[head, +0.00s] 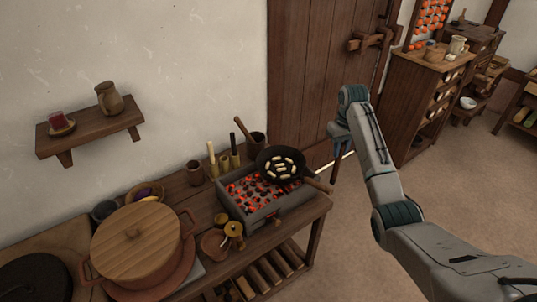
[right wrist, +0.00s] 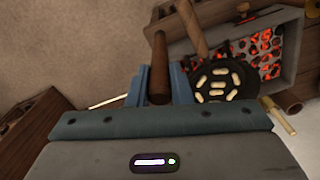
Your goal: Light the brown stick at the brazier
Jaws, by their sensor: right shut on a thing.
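My right gripper (head: 338,150) hangs to the right of the brazier (head: 262,200), in front of the door. In the right wrist view its two blue fingers (right wrist: 160,88) are shut on a brown stick (right wrist: 159,68), which points away from the camera. No flame or glow shows on the stick's visible end. The brazier is a grey box of glowing coals (right wrist: 267,48). A black pan (head: 280,163) with several pale pieces sits over its far right part, its wooden handle (head: 318,185) sticking out to the right. My left gripper is not in view.
The brazier stands on a wooden table (head: 317,206). Behind it are a pale stick (head: 211,151), a dark stick (head: 234,143) and cups. A lidded pot (head: 135,235) stands to the left. The door (head: 312,60) is behind; floor to the right is open.

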